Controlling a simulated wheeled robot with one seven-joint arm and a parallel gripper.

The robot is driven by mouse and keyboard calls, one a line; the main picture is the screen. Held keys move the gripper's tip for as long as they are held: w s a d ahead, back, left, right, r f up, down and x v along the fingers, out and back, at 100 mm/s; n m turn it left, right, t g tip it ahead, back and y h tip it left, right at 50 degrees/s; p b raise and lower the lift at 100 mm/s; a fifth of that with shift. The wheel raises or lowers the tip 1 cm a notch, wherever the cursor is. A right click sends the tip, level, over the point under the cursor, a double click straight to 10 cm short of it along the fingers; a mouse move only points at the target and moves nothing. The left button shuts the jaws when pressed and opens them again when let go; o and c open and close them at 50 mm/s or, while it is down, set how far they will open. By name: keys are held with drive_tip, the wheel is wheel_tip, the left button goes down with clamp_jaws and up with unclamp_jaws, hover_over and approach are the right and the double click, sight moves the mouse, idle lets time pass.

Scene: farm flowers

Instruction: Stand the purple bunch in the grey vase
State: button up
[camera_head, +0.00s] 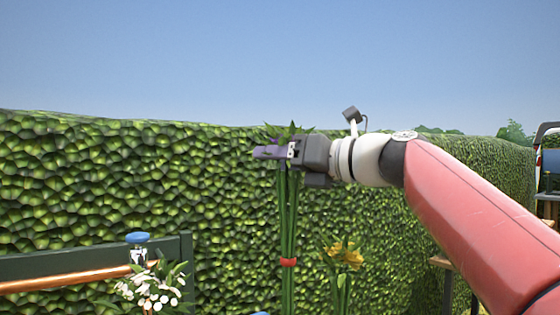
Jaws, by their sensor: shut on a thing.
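My gripper (272,152) is raised in front of the hedge, near the middle of the view, and is shut on the top of a tall bunch. The bunch, which I take to be the purple bunch (288,215), has long green stems hanging upright below the jaws, with a red band around them. Green leaves stick out above the jaws. Its blossoms are mostly hidden by my gripper, so their colour is hard to tell. The lower end of the stems runs out of the picture. I see no grey vase in this view.
A white flower bunch (152,290) stands at lower left, by a blue-topped object (138,245) and a copper-coloured bar (65,282). Yellow flowers (344,256) stand just right of the stems. A hedge (90,180) closes the back. The space above it is clear.

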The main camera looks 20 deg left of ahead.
sight(294, 269)
drive_tip(key=shift+f+b, duration=2)
drive_tip(key=shift+f, duration=0.05)
drive_tip(key=shift+f+b, duration=5.1)
drive_tip(key=shift+f, duration=2.2)
drive_tip(key=o, duration=1.6)
drive_tip(key=shift+c, duration=0.2)
drive_tip(key=v, duration=0.8)
drive_tip(key=shift+a, duration=0.1)
